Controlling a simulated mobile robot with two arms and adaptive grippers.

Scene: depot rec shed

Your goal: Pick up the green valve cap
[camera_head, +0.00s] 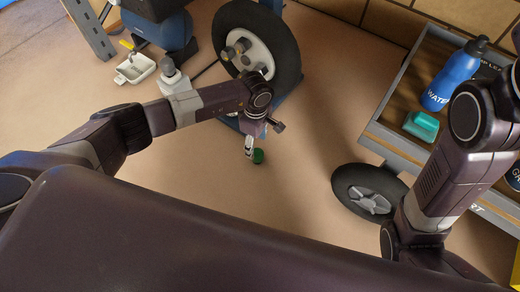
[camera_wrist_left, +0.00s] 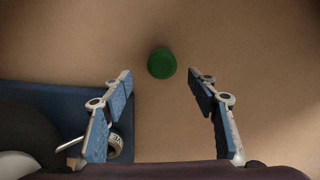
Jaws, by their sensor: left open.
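The green valve cap (camera_head: 258,156) is a small round piece on the tan floor near the middle of the head view. In the left wrist view the cap (camera_wrist_left: 162,63) shows as a dark green disc, centred just beyond the fingertips. My left gripper (camera_head: 250,148) is right beside the cap in the head view. In the left wrist view this gripper (camera_wrist_left: 164,75) is open, its blue-padded fingers apart with nothing between them. My right arm comes in from the right in the head view; its gripper is not visible.
A wheel (camera_head: 262,45) stands at a blue stand behind the left gripper. Another wheel (camera_head: 369,191) leans by the wooden shelf unit (camera_head: 398,141), which holds a blue water bottle (camera_head: 452,78) and a teal box (camera_head: 421,126). Floor around the cap is clear.

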